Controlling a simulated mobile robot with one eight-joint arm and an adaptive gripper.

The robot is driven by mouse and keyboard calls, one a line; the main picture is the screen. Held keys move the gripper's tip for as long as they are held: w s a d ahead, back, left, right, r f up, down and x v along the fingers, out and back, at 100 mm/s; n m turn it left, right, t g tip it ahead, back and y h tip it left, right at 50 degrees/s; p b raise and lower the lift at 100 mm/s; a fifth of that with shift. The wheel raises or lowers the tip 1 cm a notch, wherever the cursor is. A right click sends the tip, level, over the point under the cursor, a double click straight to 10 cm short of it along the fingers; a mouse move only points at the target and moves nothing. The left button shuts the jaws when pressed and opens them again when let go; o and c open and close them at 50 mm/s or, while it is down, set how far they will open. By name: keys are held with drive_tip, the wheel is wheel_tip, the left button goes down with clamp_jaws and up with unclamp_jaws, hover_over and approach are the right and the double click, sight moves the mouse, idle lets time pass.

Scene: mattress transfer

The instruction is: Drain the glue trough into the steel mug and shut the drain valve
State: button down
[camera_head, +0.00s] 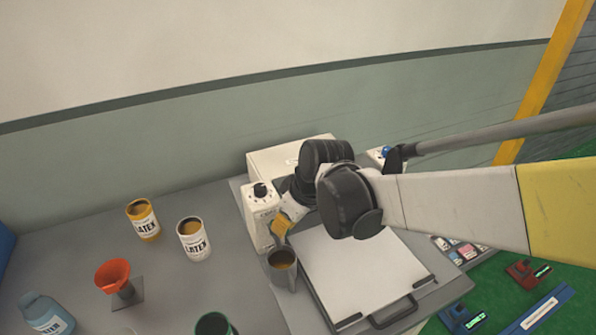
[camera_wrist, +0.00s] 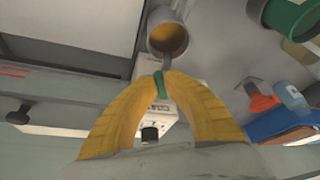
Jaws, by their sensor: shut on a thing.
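The steel mug (camera_head: 287,280) stands on the table below my gripper (camera_head: 280,226), with brown liquid in it. In the wrist view the mug (camera_wrist: 164,17) is at the top centre, its mouth showing the liquid. A short grey spout (camera_wrist: 166,63) reaches to the mug's rim. My gripper's yellow fingers (camera_wrist: 161,80) are shut on a small green handle (camera_wrist: 161,86), which seems to be the drain valve's. The white coating machine (camera_head: 257,217) stands just left of my gripper. The glue trough cannot be made out behind my arm, and whether liquid is flowing cannot be told.
A white board with a black handle (camera_head: 393,312) lies right of the mug. Yellow (camera_head: 144,226) and white (camera_head: 195,246) latex cans, an orange funnel (camera_head: 113,277), a blue bottle (camera_head: 47,318) and a green container (camera_head: 213,325) stand to the left. The table between is clear.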

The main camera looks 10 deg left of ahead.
drive_tip(key=shift+w+d+n+g+p, duration=0.15)
drive_tip(key=shift+w+n+g, duration=0.35)
drive_tip(key=shift+n, duration=1)
drive_tip(key=shift+w+n+g+p, duration=0.15)
drive_tip(key=shift+w+n+g, duration=0.35)
drive_tip(key=shift+n, duration=1)
drive_tip(key=shift+w+d+n+g+p, duration=0.25)
drive_tip(key=shift+n+g, duration=0.45)
drive_tip(key=shift+n, duration=0.8)
drive_tip(key=shift+w+a, duration=0.1)
drive_tip(key=shift+a, duration=0.1)
drive_tip(key=c, duration=1.5)
unclamp_jaws()
